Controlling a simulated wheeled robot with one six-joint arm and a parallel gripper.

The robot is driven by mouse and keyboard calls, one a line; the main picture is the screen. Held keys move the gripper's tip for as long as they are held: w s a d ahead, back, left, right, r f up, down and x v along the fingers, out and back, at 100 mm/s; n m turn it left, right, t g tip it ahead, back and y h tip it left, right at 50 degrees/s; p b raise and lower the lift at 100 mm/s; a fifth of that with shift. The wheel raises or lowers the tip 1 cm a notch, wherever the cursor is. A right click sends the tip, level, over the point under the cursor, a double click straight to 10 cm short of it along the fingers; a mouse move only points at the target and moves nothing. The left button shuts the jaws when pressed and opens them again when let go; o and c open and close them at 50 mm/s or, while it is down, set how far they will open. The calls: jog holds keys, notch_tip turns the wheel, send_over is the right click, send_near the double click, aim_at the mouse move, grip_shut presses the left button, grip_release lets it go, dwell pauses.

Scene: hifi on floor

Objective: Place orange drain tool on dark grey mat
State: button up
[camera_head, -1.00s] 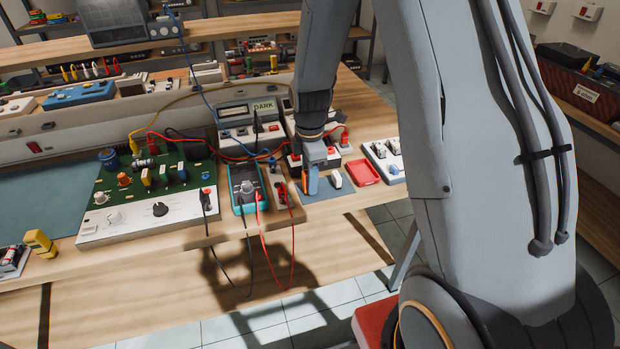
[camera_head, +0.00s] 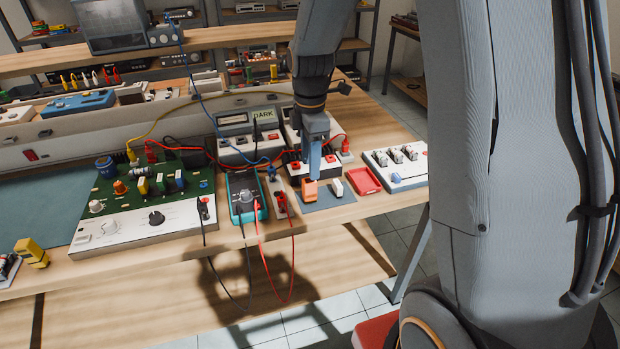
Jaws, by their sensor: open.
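The orange drain tool (camera_head: 309,189) is a small orange block on the dark grey mat (camera_head: 328,204), towards the mat's left side. The mat lies near the front edge of the bench. My gripper (camera_head: 314,174) points down just above the tool, and its fingers overlap the tool's top in the picture. The gripper is open. At this size I cannot tell whether a finger still touches the tool.
A white block (camera_head: 337,187) sits on the mat, right of the tool. A red tray (camera_head: 364,180) and a white switch box (camera_head: 395,166) are farther right. A teal multimeter (camera_head: 245,196) with hanging leads stands left.

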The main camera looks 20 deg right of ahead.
notch_tip(320, 180, up, 3)
jog(key=shift+f, duration=0.1)
jog(key=shift+s+b, duration=0.15)
jog(key=shift+b, duration=0.15)
jog(key=s+f+m+t, duration=0.1)
jog(key=s+f+m, duration=0.1)
jog(key=s+m, duration=1.5)
jog(key=shift+m, duration=0.5)
